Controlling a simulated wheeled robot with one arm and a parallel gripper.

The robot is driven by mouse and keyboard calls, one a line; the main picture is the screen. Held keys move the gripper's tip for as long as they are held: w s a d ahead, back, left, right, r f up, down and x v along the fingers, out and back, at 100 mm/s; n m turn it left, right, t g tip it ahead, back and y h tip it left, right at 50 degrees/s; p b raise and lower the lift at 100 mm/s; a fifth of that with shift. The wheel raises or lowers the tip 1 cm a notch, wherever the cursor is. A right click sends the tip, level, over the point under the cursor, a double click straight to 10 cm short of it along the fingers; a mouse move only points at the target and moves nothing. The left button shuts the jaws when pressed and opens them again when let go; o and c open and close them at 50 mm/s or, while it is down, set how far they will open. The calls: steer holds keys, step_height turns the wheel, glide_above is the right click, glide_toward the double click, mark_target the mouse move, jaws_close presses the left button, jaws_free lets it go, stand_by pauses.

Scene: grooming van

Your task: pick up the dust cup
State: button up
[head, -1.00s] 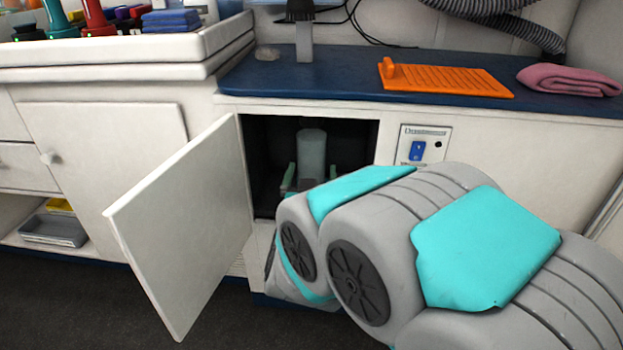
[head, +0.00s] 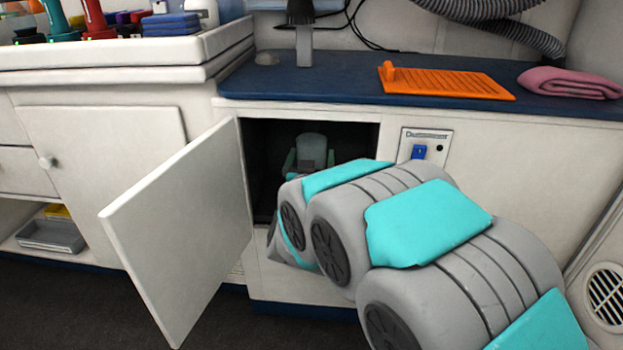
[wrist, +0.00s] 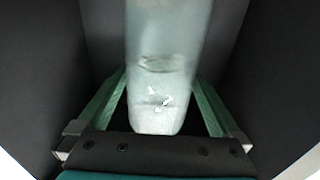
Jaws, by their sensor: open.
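The dust cup (head: 311,147) is a pale, translucent cup inside the open cabinet compartment. In the wrist view the cup (wrist: 165,60) fills the middle, with its rounded lower end between the two green fingers. My gripper (wrist: 160,95) is open, with one finger on each side of the cup; a dark gap shows beside each finger near the cup's lower end. In the head view my gripper (head: 310,162) is inside the compartment, partly hidden by my arm. I cannot tell whether the fingers touch the cup higher up.
The cabinet door (head: 180,230) stands open on the left. The compartment's dark walls (wrist: 270,70) are close on both sides. A panel with a blue switch (head: 419,152) is right of the opening. The blue counter (head: 340,75) above holds an orange mat (head: 445,82) and a pink towel (head: 568,83).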

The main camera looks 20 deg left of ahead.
steer(key=c, duration=1.1)
steer(key=shift+r, duration=0.1)
